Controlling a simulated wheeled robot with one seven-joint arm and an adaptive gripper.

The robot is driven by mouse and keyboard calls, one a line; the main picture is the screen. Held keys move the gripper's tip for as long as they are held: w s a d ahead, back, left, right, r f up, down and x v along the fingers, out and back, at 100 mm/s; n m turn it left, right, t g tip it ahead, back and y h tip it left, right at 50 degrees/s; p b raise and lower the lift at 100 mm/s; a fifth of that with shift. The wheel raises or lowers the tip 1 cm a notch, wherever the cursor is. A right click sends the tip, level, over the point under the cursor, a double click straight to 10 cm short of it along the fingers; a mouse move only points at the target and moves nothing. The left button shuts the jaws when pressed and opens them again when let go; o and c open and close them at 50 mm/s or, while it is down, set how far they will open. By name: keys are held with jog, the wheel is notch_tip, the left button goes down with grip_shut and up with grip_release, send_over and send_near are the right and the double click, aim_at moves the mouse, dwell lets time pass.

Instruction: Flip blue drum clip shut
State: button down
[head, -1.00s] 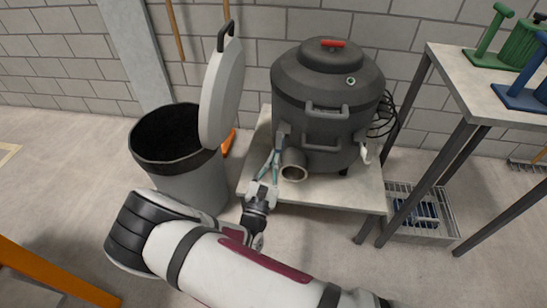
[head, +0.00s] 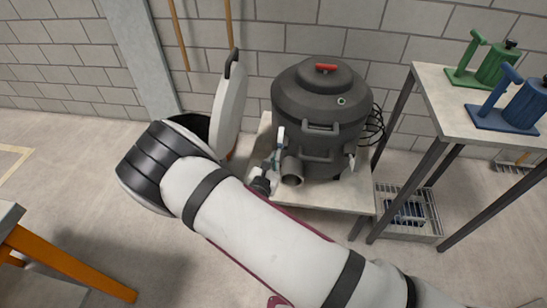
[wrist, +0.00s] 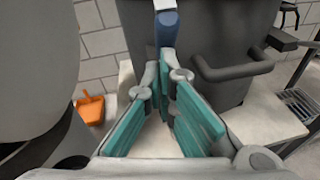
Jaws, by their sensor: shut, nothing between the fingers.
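The dark grey drum (head: 318,105) stands on a low table. A clip with a blue part (wrist: 168,28) is at its near left side, at the top of the wrist view. The clip also shows small and pale in the head view (head: 280,135). My gripper (wrist: 166,76) is shut and empty, its teal-padded fingers converging just below the blue part. Whether the fingertips touch it cannot be told. In the head view my gripper (head: 274,162) is small, beside the drum's pipe stub (head: 292,172), partly hidden by my arm. The clip's exact angle is unclear.
A bin (head: 190,125) with a raised pale lid (head: 230,108) stands left of the drum. A dark handle (wrist: 232,68) juts from the drum at right. A taller table (head: 445,110) with green and blue devices stands right. Open floor lies at left.

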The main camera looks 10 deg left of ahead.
jog(key=w+r+g+p, duration=0.2)
jog(key=w+r+g, duration=0.2)
jog(key=g, duration=0.2)
jog(key=shift+w+r+y+p, duration=0.25)
jog(key=shift+w+y+p, duration=0.1)
jog(key=shift+y, duration=0.05)
jog(key=shift+d, duration=0.1)
dwell(0.5)
